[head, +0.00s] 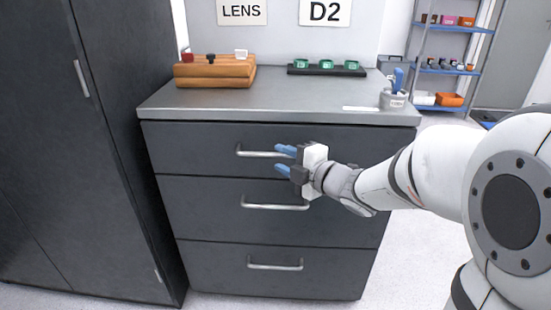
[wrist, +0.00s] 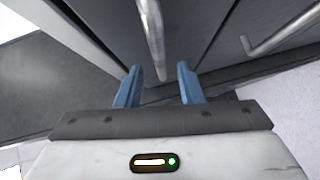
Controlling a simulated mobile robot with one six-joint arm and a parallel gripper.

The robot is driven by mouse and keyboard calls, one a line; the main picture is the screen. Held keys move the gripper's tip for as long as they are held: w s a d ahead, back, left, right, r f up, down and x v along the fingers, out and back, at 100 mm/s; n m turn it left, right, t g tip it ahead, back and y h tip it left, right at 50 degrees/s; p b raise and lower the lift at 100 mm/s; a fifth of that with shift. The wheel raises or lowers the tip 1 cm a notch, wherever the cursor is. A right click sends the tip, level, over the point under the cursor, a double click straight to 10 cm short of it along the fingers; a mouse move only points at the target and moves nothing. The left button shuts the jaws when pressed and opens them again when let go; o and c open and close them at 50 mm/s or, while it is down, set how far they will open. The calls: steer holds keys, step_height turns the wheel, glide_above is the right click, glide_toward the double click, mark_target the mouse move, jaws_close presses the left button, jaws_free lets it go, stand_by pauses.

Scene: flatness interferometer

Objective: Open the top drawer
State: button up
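The top drawer (head: 190,148) is the uppermost of three dark grey drawers and looks shut. Its silver bar handle (head: 252,153) runs level across its front; its right part is hidden behind my gripper. My gripper (head: 278,158) is open, with its two blue fingers apart, near the right end of this handle. In the wrist view the top handle (wrist: 152,35) runs up the picture, in line with the gap between the fingertips (wrist: 160,66). Nothing is held. I cannot tell whether a finger touches the handle.
The middle drawer's handle (head: 275,205) is just below my gripper; it also shows in the wrist view (wrist: 282,33). The bottom drawer (head: 220,271) is shut. A tall dark cabinet (head: 95,170) stands close at left. The worktop (head: 270,100) holds a wooden block, a black rack and a cup.

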mark_target(276, 156)
steer(key=shift+b+x, duration=0.4)
steer(key=shift+x, duration=1.9)
steer(key=shift+d, duration=0.1)
steer(key=shift+c, duration=0.2)
jaws_close()
